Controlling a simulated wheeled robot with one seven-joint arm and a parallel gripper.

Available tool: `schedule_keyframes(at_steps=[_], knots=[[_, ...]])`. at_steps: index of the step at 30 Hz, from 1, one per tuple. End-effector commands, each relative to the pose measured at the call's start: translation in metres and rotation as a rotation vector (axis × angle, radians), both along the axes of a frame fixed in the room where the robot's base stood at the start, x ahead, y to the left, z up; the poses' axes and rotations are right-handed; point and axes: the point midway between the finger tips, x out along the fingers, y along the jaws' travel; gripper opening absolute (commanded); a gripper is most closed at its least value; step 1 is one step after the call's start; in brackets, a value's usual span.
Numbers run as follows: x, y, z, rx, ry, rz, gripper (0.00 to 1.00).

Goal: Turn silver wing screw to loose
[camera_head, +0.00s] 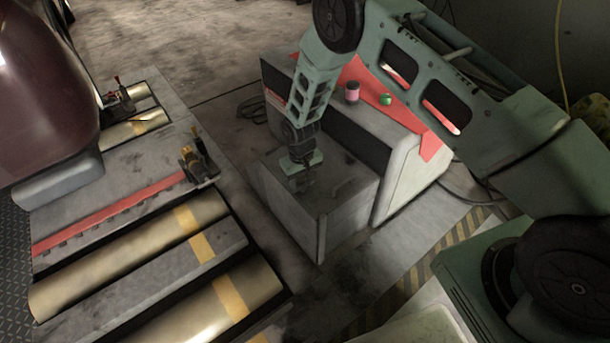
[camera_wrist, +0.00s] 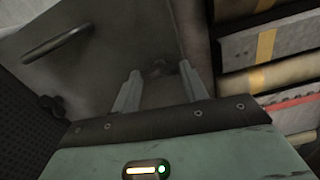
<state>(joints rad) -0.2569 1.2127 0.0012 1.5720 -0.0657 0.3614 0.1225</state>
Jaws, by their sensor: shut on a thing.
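My gripper (camera_head: 302,182) points down at the top of a low grey metal box (camera_head: 335,220). In the wrist view its two pale fingers (camera_wrist: 160,72) stand on either side of a small dark-looking wing screw (camera_wrist: 158,67) near the box top's edge. The gripper is shut on this screw. The screw's silver colour does not show clearly in the shade, and its wing angle is hard to tell. In the head view my gripper hides the screw.
A bar handle (camera_wrist: 57,44) is on the box top, beside the screw. Rollers (camera_head: 130,255) lie to the left, with floor between.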

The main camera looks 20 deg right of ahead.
Motion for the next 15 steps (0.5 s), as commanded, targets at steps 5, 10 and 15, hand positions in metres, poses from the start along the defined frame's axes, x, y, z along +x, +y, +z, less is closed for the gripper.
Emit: schedule_keyframes(at_steps=[5, 10, 15], knots=[[-0.0031, -0.0028, -0.0002, -0.004, 0.010, 0.076, 0.21], [-0.0032, -0.0027, -0.0007, -0.004, 0.010, 0.116, 0.21], [-0.0032, -0.0027, -0.0010, -0.004, 0.010, 0.132, 0.21]])
